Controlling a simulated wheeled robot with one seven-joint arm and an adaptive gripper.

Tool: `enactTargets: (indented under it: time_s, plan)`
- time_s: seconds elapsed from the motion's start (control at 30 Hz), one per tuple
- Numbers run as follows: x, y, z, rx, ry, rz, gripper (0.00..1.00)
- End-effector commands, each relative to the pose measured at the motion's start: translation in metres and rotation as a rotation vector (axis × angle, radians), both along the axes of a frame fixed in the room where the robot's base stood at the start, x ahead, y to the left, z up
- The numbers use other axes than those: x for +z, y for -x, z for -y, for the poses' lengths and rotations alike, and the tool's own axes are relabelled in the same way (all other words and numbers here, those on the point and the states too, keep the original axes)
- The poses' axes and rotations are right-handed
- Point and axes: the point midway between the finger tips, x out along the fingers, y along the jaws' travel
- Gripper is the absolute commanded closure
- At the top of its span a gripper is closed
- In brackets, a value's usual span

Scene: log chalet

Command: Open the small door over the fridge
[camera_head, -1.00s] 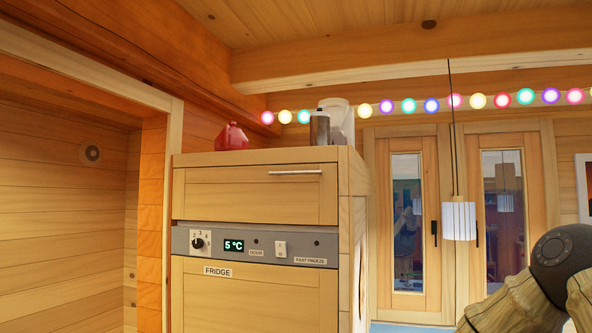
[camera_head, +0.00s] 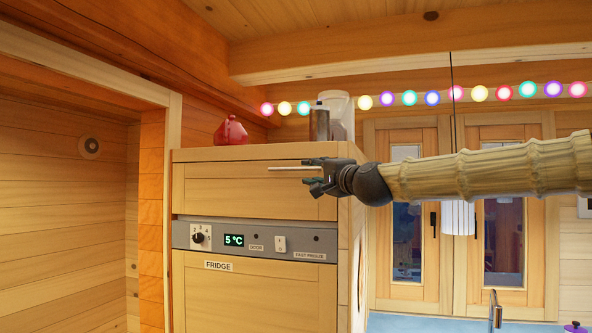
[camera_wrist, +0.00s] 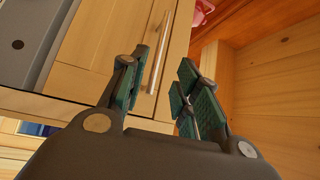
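The small door (camera_head: 240,194) is the wooden panel above the fridge's control strip; it looks closed. Its straight metal bar handle (camera_head: 288,168) runs level near the door's top edge. My gripper (camera_head: 306,171) is at the right part of the handle, coming from the right, with its fingers apart above and below the bar. In the wrist view my gripper (camera_wrist: 160,92) is open, and the handle (camera_wrist: 160,50) shows between the fingertips, in front of the door (camera_wrist: 120,40). I cannot tell whether either finger touches the bar.
The fridge door (camera_head: 250,300) and control strip (camera_head: 260,240) are below. A red pot (camera_head: 230,131), a metal canister (camera_head: 320,123) and a white appliance (camera_head: 340,112) stand on top. A pendant lamp (camera_head: 458,218) hangs behind my arm. A wooden wall (camera_head: 60,220) is at left.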

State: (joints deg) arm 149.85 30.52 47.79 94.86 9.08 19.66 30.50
Motion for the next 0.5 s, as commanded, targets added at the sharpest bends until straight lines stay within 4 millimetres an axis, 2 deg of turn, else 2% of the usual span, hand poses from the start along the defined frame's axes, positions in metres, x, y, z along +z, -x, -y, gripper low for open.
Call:
enactTargets:
  time_s: [0.5]
  plan:
    - [0.011,-0.059,-0.031,-0.001,0.002,-0.002,0.68]
